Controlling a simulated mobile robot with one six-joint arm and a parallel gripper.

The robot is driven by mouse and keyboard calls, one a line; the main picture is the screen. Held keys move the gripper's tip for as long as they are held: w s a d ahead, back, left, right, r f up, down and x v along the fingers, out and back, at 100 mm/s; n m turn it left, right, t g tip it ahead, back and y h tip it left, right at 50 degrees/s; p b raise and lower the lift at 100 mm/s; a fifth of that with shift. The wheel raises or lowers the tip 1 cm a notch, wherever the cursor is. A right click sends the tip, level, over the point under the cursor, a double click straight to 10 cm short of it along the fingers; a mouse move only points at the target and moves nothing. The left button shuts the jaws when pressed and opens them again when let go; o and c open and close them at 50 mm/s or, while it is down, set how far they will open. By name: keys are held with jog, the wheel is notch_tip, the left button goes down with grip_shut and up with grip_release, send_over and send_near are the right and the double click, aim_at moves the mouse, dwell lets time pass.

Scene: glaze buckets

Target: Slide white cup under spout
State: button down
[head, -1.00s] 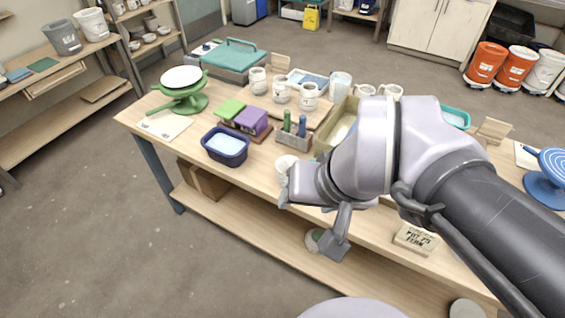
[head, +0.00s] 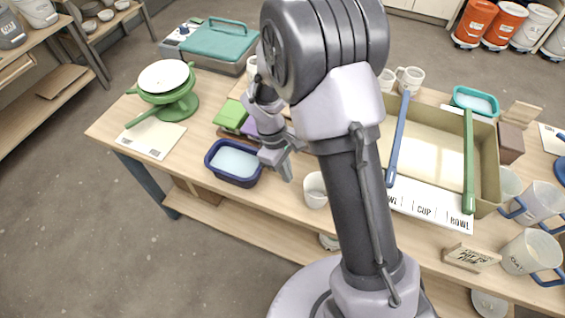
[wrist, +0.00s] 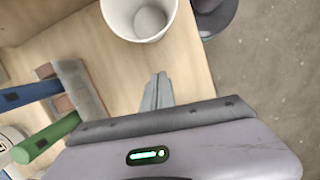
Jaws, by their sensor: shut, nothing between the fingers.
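The white cup (head: 315,190) stands upright near the front edge of the table, just right of my gripper in the head view. In the wrist view the cup (wrist: 118,22) is cut by the top edge; it looks empty inside. My gripper (head: 285,168) is above the table between the cup and the dark blue basin. Its fingers (wrist: 157,92) are together with nothing between them, and they look apart from the cup. I cannot make out a spout in either view; my arm hides part of the table behind the cup.
The dark blue basin (head: 234,162) sits left of my gripper. A green turntable (head: 172,100) stands at the left end. A tan tray (head: 440,135) with blue and green tools lies right of my arm. In the wrist view, blue- and green-handled brushes (wrist: 50,138) lie close by.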

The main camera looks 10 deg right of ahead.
jog(key=shift+b+x, duration=0.4)
jog(key=shift+x, duration=0.8)
jog(key=shift+s+d+r+b, duration=0.25)
jog(key=shift+s+d+b, duration=0.1)
jog(key=shift+s+d, duration=0.6)
jog(key=shift+s+d+r, duration=0.15)
jog(key=shift+s+d, duration=0.2)
jog(key=shift+d, duration=0.05)
jog(key=s+d+p, duration=0.1)
jog(key=s+d, duration=0.5)
jog(key=d, duration=0.1)
jog(key=shift+s, duration=0.4)
